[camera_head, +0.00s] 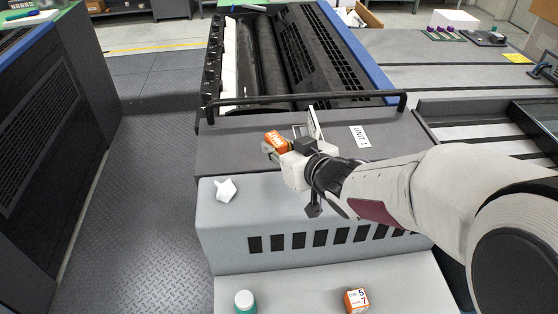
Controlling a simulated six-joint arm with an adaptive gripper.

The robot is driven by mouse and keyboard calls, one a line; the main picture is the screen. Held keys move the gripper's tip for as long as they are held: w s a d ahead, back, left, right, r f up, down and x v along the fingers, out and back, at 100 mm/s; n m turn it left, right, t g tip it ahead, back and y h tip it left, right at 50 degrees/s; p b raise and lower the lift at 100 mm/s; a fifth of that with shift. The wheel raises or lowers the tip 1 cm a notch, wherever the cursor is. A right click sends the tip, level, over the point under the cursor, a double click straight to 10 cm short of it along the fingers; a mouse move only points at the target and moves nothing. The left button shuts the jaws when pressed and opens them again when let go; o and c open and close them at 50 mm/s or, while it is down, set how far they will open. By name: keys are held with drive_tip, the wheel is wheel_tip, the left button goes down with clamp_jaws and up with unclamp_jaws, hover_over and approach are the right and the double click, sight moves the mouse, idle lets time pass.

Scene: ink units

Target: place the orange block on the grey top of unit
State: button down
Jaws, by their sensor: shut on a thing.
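My gripper (272,149) reaches in from the right and is shut on an orange block (276,141) with pale markings on its side. The block is at the fingertips, over the dark grey top (230,158) of the machine labelled UNIT 1. I cannot tell whether the block touches that top or hangs just above it. The gripper hides part of the block and of the top behind it.
A crumpled white piece (225,190) lies on the lighter front edge. A black rail (305,98) crosses behind the top. A green jar with a white lid (245,301) and an orange-and-white box (357,300) stand on the lower step. The top's left part is clear.

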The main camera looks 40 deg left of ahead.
sight(278, 170)
drive_tip(key=shift+f, duration=0.45)
drive_tip(key=shift+f, duration=1.85)
drive_tip(key=shift+f, duration=0.15)
drive_tip(key=c, duration=1.8)
unclamp_jaws()
drive_tip(key=shift+v, duration=6.05)
